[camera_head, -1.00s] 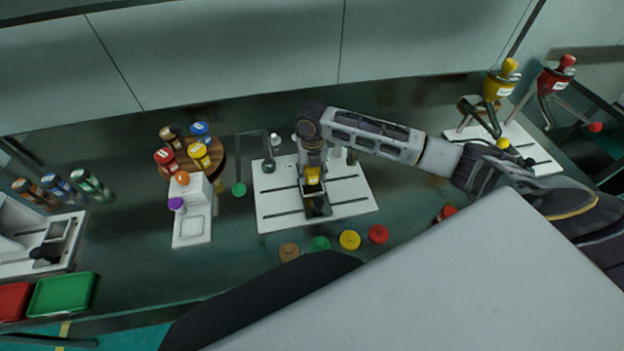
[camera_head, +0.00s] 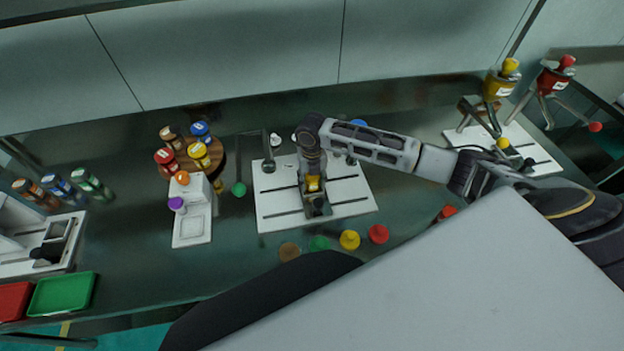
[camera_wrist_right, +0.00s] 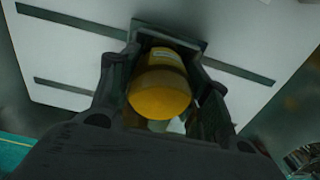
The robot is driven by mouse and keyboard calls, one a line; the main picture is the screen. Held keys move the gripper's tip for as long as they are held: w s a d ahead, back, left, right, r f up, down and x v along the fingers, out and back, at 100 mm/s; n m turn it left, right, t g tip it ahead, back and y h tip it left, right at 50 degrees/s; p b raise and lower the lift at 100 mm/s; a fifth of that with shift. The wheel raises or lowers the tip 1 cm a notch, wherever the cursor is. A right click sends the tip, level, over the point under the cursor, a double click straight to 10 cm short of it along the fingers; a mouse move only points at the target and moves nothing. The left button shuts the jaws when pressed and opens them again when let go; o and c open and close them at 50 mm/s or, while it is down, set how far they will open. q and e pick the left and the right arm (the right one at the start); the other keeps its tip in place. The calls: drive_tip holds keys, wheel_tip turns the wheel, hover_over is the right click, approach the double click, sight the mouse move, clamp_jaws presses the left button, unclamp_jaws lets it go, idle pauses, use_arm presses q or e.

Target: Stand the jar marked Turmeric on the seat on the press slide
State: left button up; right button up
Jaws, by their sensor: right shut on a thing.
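The jar (camera_wrist_right: 160,96) has a yellow lid and a pale label that I cannot read. In the head view the jar (camera_head: 313,184) shows only as a yellow patch. My right gripper (camera_head: 312,187) is shut on it, with a finger on each side in the wrist view. The jar is over the slotted white press base (camera_head: 345,207), at a dark block (camera_head: 318,208) that looks like the slide's seat. In the wrist view a dark square part (camera_wrist_right: 170,27) shows beyond the jar. The jar's bottom is hidden, so I cannot tell whether it touches the seat. My left gripper is not in view.
Loose brown, green, yellow (camera_head: 349,240) and red lids lie in front of the base. A wooden turntable (camera_head: 216,153) with several jars and a white stand (camera_head: 191,229) are to the left. Dark upright press parts (camera_head: 268,152) stand close to my right gripper.

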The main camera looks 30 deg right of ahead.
drive_tip(key=shift+f, duration=0.1)
drive_tip(key=o, duration=1)
drive_tip(key=shift+r, duration=6.15)
